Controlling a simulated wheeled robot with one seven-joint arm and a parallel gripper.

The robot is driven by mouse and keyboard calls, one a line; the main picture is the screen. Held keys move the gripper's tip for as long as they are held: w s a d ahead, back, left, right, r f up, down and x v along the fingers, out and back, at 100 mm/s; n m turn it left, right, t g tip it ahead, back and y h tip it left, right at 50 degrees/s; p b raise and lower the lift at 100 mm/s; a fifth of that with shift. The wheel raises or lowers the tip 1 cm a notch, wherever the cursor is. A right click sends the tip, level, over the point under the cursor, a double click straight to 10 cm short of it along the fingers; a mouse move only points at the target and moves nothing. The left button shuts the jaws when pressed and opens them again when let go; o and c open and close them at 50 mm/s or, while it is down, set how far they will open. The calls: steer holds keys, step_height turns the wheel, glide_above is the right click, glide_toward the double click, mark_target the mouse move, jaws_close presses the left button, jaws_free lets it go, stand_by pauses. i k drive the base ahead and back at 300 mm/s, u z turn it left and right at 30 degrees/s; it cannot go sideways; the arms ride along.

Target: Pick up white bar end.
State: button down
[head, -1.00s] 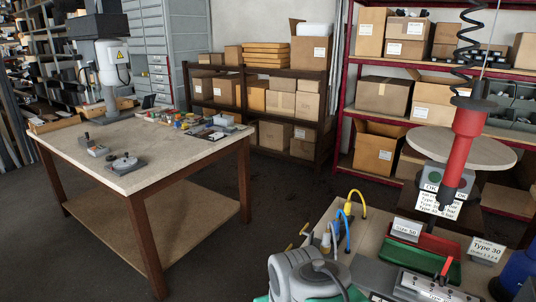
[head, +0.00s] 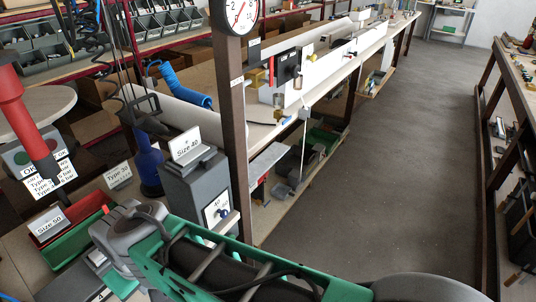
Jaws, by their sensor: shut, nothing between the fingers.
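A long white bar-like body (head: 352,47) runs along the far workbench in the head view, away toward the back. I cannot tell whether it is a loose bar or part of a machine, and no separate white bar end is clear. A thin pale rod (head: 303,145) stands below the near end of that bench. My green and grey arm (head: 215,262) crosses the bottom of the view, in front of the near bench. My gripper's fingers do not show.
A grey box with a "Size 40" sign (head: 187,147), a blue bottle (head: 148,165) and red and green trays (head: 75,222) stand at the left. A brown post (head: 233,130) with a gauge rises near the middle. The floor aisle (head: 400,180) is clear; another bench (head: 512,100) borders it.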

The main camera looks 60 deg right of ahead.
mark_target(188, 146)
steer(key=z, duration=0.8)
steer(key=k, duration=0.35)
steer(key=z, duration=0.25)
steer(key=i, duration=0.45)
